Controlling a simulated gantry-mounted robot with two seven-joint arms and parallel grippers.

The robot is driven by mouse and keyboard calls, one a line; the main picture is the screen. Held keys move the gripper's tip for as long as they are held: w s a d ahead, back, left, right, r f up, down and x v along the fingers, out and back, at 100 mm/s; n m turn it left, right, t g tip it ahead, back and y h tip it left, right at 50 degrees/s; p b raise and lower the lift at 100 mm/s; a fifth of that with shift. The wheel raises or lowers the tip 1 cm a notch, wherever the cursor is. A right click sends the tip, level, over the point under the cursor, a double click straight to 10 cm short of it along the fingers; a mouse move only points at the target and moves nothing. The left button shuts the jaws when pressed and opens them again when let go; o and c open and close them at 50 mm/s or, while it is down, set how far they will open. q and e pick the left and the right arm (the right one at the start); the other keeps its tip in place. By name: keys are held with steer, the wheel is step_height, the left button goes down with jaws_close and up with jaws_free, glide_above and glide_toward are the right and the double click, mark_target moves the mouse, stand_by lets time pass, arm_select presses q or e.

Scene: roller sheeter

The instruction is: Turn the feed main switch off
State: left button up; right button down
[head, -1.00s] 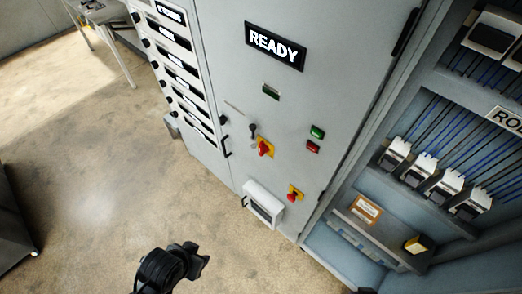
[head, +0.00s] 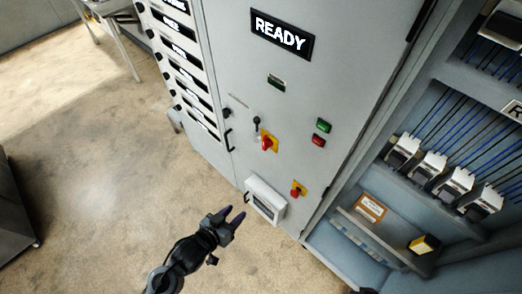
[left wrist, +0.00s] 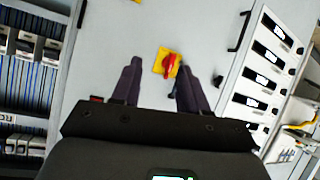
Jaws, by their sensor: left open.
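The feed main switch (head: 268,143) is a red rotary handle on a yellow plate, on the grey cabinet door below the READY sign. It also shows in the left wrist view (left wrist: 169,63), framed between my finger tips and beyond them. My left gripper (head: 232,214) is open and empty, below and left of the switch in the head view, apart from it. Its two dark fingers (left wrist: 158,80) show in the left wrist view. My right gripper is not in view.
A red knob on a yellow plate (head: 297,189) sits lower right of the switch. A black lever (head: 256,122) is just left of it. Green (head: 323,125) and red (head: 318,141) buttons are to the right. A white box (head: 265,199) juts out low on the door.

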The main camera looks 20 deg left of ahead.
arm_select(q)
steer(key=w+f+m+t+h+b, duration=0.1)
steer(key=w+f+t+h+b, duration=0.15)
steer(key=w+f+b, duration=0.35)
steer(key=m+t+h+b, duration=0.2)
steer(key=m+b, duration=0.1)
steer(key=b, duration=0.3)
glide_toward(263, 145)
steer(key=x, duration=0.7)
steer(key=shift+d+r+p, duration=0.15)
steer(key=shift+p, duration=0.15)
steer(key=shift+w+d, duration=0.3)
steer(key=shift+w, duration=0.4)
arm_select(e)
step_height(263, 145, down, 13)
arm_select(q)
steer(key=shift+c, duration=0.4)
jaws_close()
